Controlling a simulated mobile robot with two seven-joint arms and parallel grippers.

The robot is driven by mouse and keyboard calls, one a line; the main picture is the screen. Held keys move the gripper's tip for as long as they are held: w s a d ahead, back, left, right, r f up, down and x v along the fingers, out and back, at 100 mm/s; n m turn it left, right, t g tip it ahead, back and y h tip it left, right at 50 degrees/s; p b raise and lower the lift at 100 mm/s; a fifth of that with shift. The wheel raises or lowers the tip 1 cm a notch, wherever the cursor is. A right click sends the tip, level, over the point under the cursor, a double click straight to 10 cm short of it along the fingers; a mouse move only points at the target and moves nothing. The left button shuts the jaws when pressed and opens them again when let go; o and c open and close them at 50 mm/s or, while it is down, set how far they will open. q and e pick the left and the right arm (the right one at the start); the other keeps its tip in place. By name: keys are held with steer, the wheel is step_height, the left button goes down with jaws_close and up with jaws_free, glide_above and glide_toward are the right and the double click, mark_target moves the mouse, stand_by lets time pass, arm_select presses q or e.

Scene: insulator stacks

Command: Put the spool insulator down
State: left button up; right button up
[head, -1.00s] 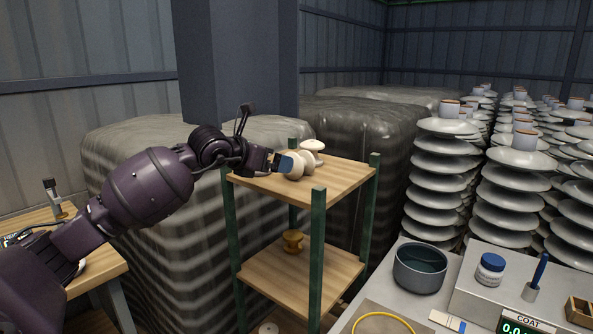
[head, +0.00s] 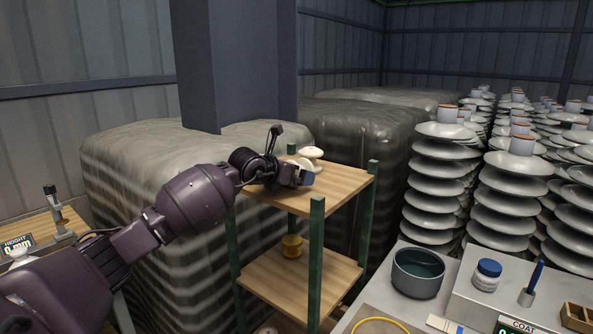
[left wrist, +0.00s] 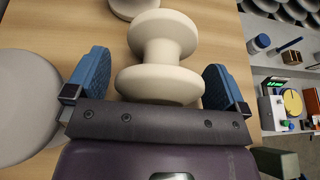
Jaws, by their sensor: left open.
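The spool insulator (left wrist: 162,57), cream with two round flanges and a narrower waist, is between my left gripper's blue-padded fingers in the left wrist view. There are gaps on both sides of its near flange. My left gripper (left wrist: 156,82) is open around it. In the head view my left gripper (head: 306,178) is low over the top wooden shelf (head: 338,184), and the spool is hidden there by the gripper. Wood shows behind the spool; I cannot tell its exact contact with the shelf. My right gripper is out of view.
A white mushroom-shaped insulator (head: 311,153) stands on the top shelf behind my gripper. A brown spool (head: 292,246) is on the lower shelf. Green posts (head: 316,250) edge the rack. The shelf's right part is clear. A grey bowl (head: 418,272) is on the bench at right.

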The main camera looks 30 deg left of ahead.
arm_select(q)
steer(key=shift+w+f, duration=0.1)
steer(key=shift+w, duration=0.15)
steer(key=c, duration=1.2)
